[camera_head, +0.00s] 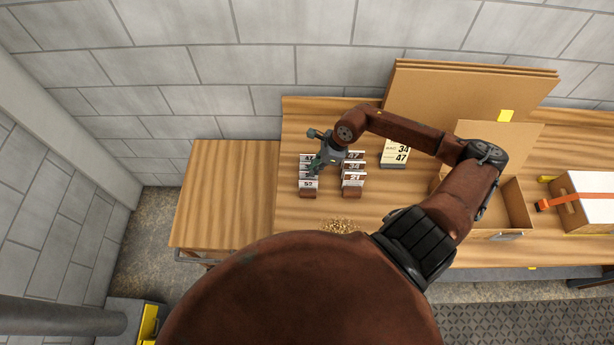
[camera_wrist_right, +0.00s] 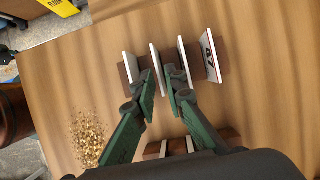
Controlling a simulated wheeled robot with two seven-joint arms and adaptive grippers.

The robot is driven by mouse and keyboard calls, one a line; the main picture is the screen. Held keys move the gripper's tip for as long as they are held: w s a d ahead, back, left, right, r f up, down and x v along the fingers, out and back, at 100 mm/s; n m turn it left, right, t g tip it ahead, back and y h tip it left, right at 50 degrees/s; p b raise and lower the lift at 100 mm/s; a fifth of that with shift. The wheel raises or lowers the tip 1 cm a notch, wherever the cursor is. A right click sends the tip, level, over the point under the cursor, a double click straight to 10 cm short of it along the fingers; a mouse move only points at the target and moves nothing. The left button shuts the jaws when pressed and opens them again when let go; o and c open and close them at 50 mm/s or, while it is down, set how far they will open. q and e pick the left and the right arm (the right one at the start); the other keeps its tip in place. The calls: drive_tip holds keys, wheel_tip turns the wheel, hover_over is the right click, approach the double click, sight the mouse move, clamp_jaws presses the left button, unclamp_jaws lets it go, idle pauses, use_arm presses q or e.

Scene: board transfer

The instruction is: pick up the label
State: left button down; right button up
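Small white number labels stand upright in brown blocks in two columns on the wooden table; the front left label (camera_head: 308,184) reads 52, and the right column has a front label (camera_head: 352,178) reading 21. My right gripper (camera_head: 317,163) is over the left column and partly hides its labels. In the right wrist view its green fingers (camera_wrist_right: 160,77) are open, one on each side of a thin white label (camera_wrist_right: 157,60). A gap shows between the fingers; contact cannot be told. Other labels stand on both sides of it. My left gripper is not in view.
Brown granules (camera_head: 340,226) lie at the front. The left table part (camera_head: 225,190) is clear.

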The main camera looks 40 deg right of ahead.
drive_tip(key=shift+p+x, duration=0.5)
drive_tip(key=shift+x, duration=1.65)
drive_tip(key=shift+a, duration=0.1)
clamp_jaws()
drive_tip(key=shift+r, duration=0.1)
